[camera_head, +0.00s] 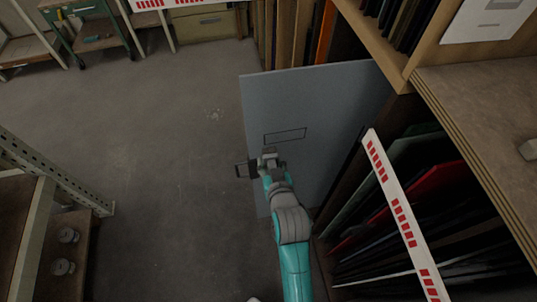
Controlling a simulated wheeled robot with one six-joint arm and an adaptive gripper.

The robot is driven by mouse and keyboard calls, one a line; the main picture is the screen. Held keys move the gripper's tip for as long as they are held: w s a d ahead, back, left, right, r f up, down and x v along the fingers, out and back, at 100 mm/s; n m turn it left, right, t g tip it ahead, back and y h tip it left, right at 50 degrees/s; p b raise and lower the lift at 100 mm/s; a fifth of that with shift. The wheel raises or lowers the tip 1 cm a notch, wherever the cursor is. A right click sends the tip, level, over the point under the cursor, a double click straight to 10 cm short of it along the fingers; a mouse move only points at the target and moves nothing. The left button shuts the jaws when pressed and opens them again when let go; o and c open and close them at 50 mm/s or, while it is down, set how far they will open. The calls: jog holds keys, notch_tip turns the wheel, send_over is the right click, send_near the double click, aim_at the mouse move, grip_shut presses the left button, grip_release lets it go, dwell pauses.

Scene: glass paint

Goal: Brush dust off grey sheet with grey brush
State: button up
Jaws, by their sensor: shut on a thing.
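The grey sheet (315,100) is a large, flat blue-grey panel standing on edge and leaning at the right of the aisle. A thin dark rectangular outline shows on its face just beyond my gripper. My gripper (266,160) is in front of the sheet's lower left part. It is shut on a small dark grey piece (246,169), which looks like the grey brush and sticks out to the left past the sheet's edge. Its bristles cannot be made out, nor whether it touches the sheet. I cannot make out dust on the sheet.
A rack of upright coloured sheets (420,190) with a red-and-white striped bar (398,205) stands close on the right, below a wooden worktop (490,95). A metal shelf frame (60,175) is at the left. The concrete floor (165,130) between is clear.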

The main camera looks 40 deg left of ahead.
jog(key=shift+s+d, duration=0.45)
jog(key=shift+d, duration=0.1)
jog(key=shift+s+d, duration=0.95)
jog(key=shift+d, duration=0.2)
